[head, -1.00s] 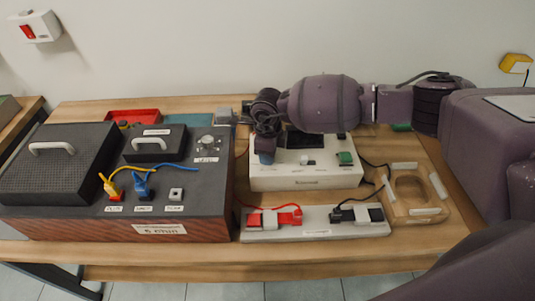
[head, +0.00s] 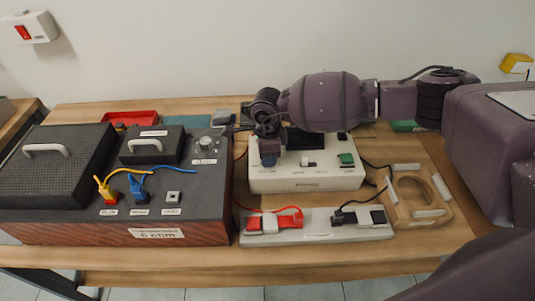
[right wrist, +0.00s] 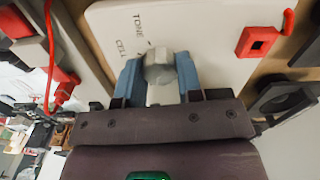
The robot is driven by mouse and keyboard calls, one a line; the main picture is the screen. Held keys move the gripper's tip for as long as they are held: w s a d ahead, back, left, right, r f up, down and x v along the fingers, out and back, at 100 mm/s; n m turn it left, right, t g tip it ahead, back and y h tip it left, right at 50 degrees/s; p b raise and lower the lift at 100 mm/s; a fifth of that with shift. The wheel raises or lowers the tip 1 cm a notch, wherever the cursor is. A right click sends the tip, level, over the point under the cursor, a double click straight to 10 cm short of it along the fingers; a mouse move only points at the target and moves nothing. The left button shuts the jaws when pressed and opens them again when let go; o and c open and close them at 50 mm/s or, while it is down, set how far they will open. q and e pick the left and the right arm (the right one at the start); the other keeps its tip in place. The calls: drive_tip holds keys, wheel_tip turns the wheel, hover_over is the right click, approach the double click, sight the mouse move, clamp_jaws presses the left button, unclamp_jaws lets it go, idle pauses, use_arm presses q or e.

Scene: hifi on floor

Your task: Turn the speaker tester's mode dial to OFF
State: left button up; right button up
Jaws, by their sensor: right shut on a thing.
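The speaker tester (head: 300,184) is a white box near the middle of the table, with a dark screen, a green part and small controls on top. Its mode dial (right wrist: 158,66) is a grey faceted knob in the right wrist view. The words TONE and CELL are printed beside it. My right gripper (right wrist: 158,75) is shut on this dial, with a blue finger on each side. In the head view the right gripper (head: 268,159) points down at the tester's left end and hides the dial. The dial's pointer and an OFF label cannot be made out. My left gripper is not in view.
A white strip (head: 318,236) with red and black clips lies in front of the tester. A wooden ring holder (head: 445,213) is at right. Bare table runs along the front.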

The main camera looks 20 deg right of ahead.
drive_tip(key=o, duration=0.9)
wheel_tip(320, 180, up, 11)
drive_tip(key=shift+f+p, duration=0.1)
drive_tip(key=shift+p, duration=0.25)
